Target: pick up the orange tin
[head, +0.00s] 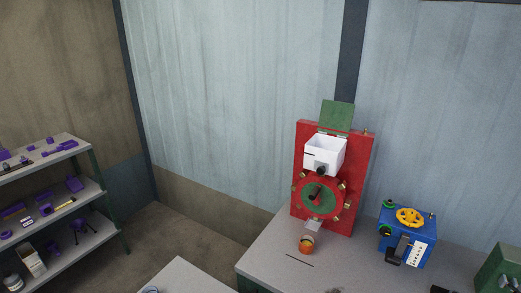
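A small round orange thing (306,247), which may be the orange tin, is on the grey workbench (262,262) at the foot of a red upright machine (365,165). It sits just below a small grey spout-like part (313,227); I cannot tell whether the two touch. It is too small in the view to make out its shape clearly. Neither of my grippers shows in the head view.
The red machine carries a white hopper (325,155) and a green dial (313,203). A blue box with a yellow wheel (409,217) stands to its right. A green object (502,270) is at the right edge. Shelves (90,190) with purple items stand at left.

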